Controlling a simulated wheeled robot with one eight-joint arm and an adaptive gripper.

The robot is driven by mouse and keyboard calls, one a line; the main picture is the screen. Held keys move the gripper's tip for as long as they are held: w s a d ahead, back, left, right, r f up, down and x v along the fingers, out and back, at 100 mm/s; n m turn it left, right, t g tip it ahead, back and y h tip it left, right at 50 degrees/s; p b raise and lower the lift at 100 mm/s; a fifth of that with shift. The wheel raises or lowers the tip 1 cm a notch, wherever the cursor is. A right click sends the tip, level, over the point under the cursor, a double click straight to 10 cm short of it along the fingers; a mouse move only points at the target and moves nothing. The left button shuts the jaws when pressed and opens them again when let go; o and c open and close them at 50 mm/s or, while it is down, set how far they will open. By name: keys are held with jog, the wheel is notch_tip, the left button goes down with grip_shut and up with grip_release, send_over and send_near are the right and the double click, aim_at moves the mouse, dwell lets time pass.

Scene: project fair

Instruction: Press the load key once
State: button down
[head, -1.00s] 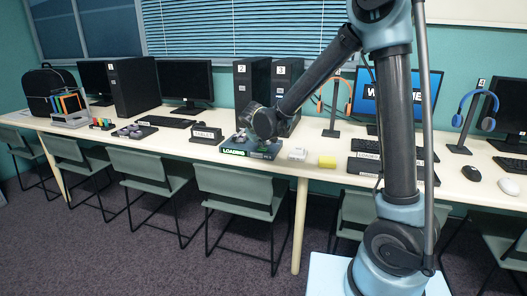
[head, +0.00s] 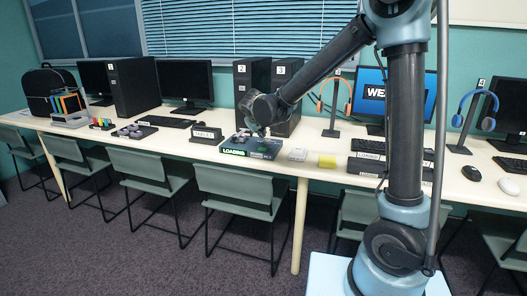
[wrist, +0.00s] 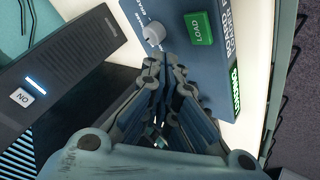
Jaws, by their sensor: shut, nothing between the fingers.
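The console (head: 268,150) is a dark blue box on the long table, with a lit green strip along its front that seems to read LOADING in the head view. In the wrist view its top carries the green load key (wrist: 200,28), marked LOAD, and a pale round knob to the left of the key. My gripper (wrist: 166,75) is shut and empty. In the head view it hangs over the console, pointing down. In the wrist view the load key shows uncovered beyond the fingers, up and to the right, with no finger seen on it.
A yellow block (head: 327,161) and a small white item (head: 298,154) lie right of the console. Green chairs (head: 238,190) line the front of the table.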

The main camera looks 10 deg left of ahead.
jog(key=shift+r, duration=0.85)
jog(key=s+d+m+g+h, duration=0.15)
jog(key=s+d, duration=0.25)
jog(key=d, duration=1.2)
jog(key=s+d+m+g+h, duration=0.1)
jog(key=s+d+m+g, duration=0.2)
jog(key=d, duration=1.3)
jog(key=s+d+f+m, duration=0.2)
jog(key=s+d, duration=0.3)
jog(key=s, duration=0.3)
jog(key=s+d+f+m+g+y, duration=0.1)
jog(key=s+d+f, duration=0.3)
jog(key=s, duration=0.4)
jog(key=s+d+f+m+g, duration=0.1)
jog(key=s+d+f, duration=0.3)
jog(key=s, duration=0.4)
jog(key=shift+d+m, duration=0.85)
jog(key=shift+w+g, duration=0.1)
jog(key=shift+g, duration=0.15)
